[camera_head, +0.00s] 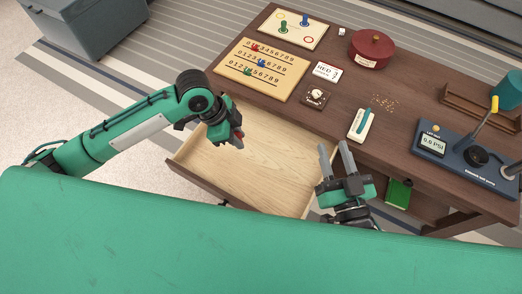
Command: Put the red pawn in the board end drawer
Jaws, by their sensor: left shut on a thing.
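The board end drawer (262,183) is pulled out from the dark wooden table, and its pale wooden inside looks empty. My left gripper (238,142) hangs over the drawer's back left part, pointing down. It is shut on the red pawn (240,134), of which only a small red bit shows between the fingers. I cannot tell how far above the drawer floor it is. My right gripper (336,146) is open and empty, fingers pointing up, by the drawer's right side.
Game boards with green and blue pawns (305,20) lie at the table's far left.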

